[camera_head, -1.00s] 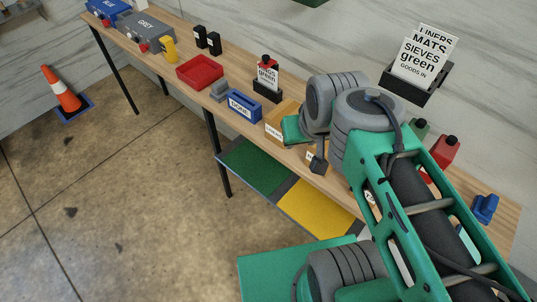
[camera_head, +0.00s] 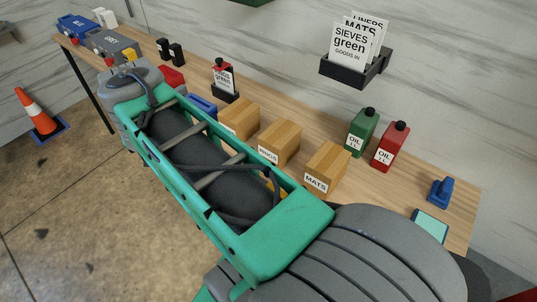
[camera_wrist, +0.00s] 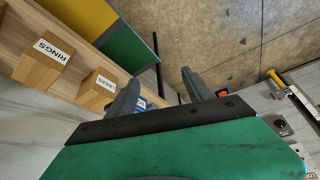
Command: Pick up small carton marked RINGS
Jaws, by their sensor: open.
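The small RINGS carton (camera_head: 280,142) is a brown box standing on the wooden bench, in the middle of a row of three cartons in the head view. It also shows at the left of the wrist view (camera_wrist: 39,70), with its RINGS label readable. My gripper (camera_wrist: 160,92) is open, its two dark fingers spread apart with nothing held between them. The carton lies off to the left of the fingers in the wrist view, clear of them. In the head view my arm crosses in front of the bench, and the fingers are hidden.
The LINERS carton (camera_wrist: 97,90) stands beside RINGS, nearer my fingers in the wrist view. The MATS carton (camera_head: 326,170) stands on its other side. Green (camera_head: 362,131) and red (camera_head: 391,147) oil cans stand behind. A sign holder (camera_head: 350,70) hangs above. A cone (camera_head: 37,112) stands on the floor.

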